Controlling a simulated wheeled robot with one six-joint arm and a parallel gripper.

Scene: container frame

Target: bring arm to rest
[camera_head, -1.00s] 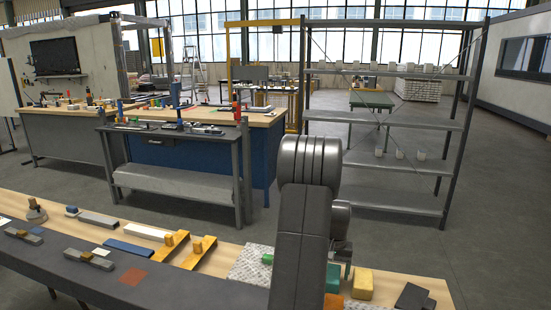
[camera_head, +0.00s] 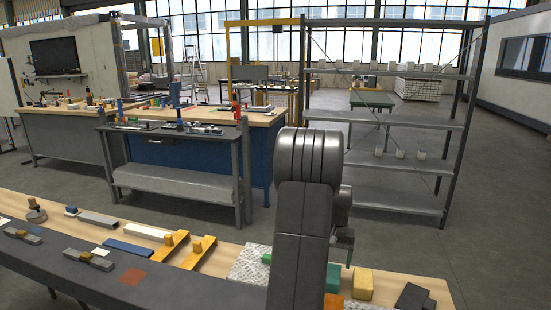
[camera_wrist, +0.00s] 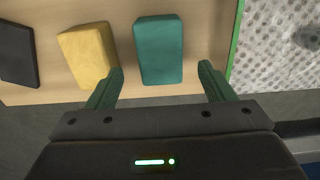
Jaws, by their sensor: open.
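My gripper (camera_wrist: 160,69) is open and empty in the wrist view, with its two green fingers spread apart. A green block (camera_wrist: 159,50) lies on the wooden table top (camera_wrist: 122,22) beyond the fingertips, with space on both sides of it. A yellow block (camera_wrist: 87,55) lies beside it, near the left finger. In the head view my arm (camera_head: 303,220) stands bent above the table. Only part of my gripper (camera_head: 345,245) shows there, above the green block (camera_head: 333,278) and yellow block (camera_head: 362,284). The rest is hidden behind my arm.
A dark flat piece (camera_head: 412,297) lies at the table's right end. A textured light plate (camera_head: 250,264) lies left of my arm, and two orange-yellow holders (camera_head: 196,255) stand farther left. A metal shelf rack (camera_head: 395,165) stands beyond the table. Open floor lies to the right.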

